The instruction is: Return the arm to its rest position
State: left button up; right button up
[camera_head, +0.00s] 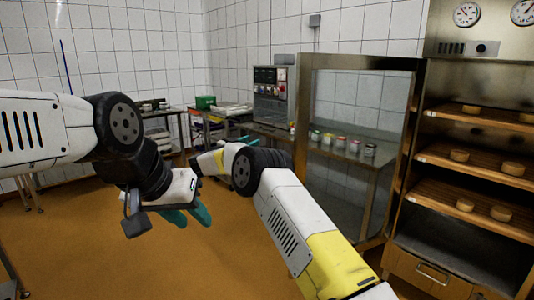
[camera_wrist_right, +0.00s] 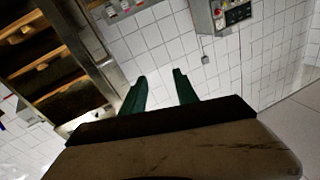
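My left gripper (camera_head: 190,217) hangs in front of me over the open floor, at the left of the head view. Its two teal fingers point down and right, look a little apart, and hold nothing that I can see. My right arm comes in from the lower right and bends at its dark wrist joint. My right gripper (camera_wrist_right: 159,74) shows two dark green fingers spread apart with nothing between them. In the head view it is mostly hidden behind its own wrist, with a bit of teal showing.
A steel rack (camera_head: 470,180) with wooden shelves holds several small cheeses at the right. A glass-fronted cabinet (camera_head: 345,190) stands beside it, with small jars (camera_head: 340,143) behind. Work tables and a green box (camera_head: 205,102) are at the back. The brown floor (camera_head: 90,240) is clear at the left.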

notch_tip(320, 180, up, 17)
jog(key=d+n+t+y, duration=0.1)
jog(key=n+t+y, duration=0.3)
jog(key=y, duration=0.3)
jog(key=s+d+r+n+g+y, duration=0.25)
jog(key=s+r+n+y, duration=0.25)
jog(key=s+r+y, duration=0.3)
jog(key=s+d+f+g, duration=0.3)
jog(key=s+d+f, duration=0.3)
jog(key=s, duration=0.9)
jog(key=s+d+f+g+h, duration=0.1)
jog(key=s+d+f+g, duration=0.3)
jog(key=s, duration=1.2)
jog(key=s+d+f+g, duration=0.3)
jog(key=s+d+f, duration=0.5)
jog(key=s, duration=0.8)
notch_tip(320, 180, down, 4)
jog(key=shift+r+n+h, duration=0.1)
jog(key=shift+n+h, duration=0.2)
jog(key=shift+h, duration=0.1)
